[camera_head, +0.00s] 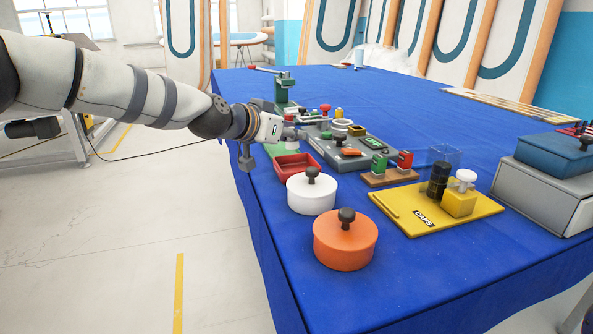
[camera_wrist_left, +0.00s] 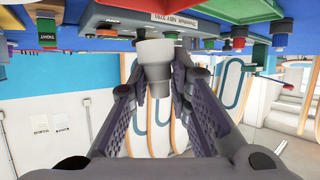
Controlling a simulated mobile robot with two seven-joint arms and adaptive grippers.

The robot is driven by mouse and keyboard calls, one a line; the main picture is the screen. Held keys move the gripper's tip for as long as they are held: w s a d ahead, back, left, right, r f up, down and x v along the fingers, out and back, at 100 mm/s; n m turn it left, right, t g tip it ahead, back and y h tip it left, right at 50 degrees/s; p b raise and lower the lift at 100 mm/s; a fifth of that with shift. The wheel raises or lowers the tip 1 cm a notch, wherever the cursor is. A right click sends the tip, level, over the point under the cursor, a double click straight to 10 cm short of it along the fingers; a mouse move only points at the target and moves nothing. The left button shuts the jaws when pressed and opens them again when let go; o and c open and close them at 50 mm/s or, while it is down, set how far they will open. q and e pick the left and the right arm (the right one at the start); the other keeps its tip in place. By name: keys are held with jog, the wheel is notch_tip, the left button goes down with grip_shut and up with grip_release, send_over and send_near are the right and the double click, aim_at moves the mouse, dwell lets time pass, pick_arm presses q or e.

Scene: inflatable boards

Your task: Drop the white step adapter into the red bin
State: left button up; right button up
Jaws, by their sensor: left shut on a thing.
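The white step adapter (camera_wrist_left: 154,62) is a pale stepped cylinder, wider at one end, held between the fingers of my left gripper (camera_wrist_left: 156,80) in the left wrist view. In the head view my left gripper (camera_head: 290,134) is over the far left part of the table, just beyond the red bin (camera_head: 296,167). The adapter is too small there to make out clearly. The red bin is a low, open tray near the table's left edge, partly behind the white lidded pot. My right gripper is not in view.
A white pot (camera_head: 311,196) and an orange pot (camera_head: 345,245) with black knobs stand in front of the bin. A grey board (camera_head: 345,155) with fittings lies to its right. A yellow board (camera_head: 420,212) is farther right. The blue table's front is clear.

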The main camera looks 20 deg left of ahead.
pick_arm(q)
jog(key=o, duration=1)
jog(key=shift+s+r, duration=0.1)
jog(key=v, duration=0.7)
jog(key=shift+s+a+r, duration=0.1)
jog(key=shift+s, duration=0.05)
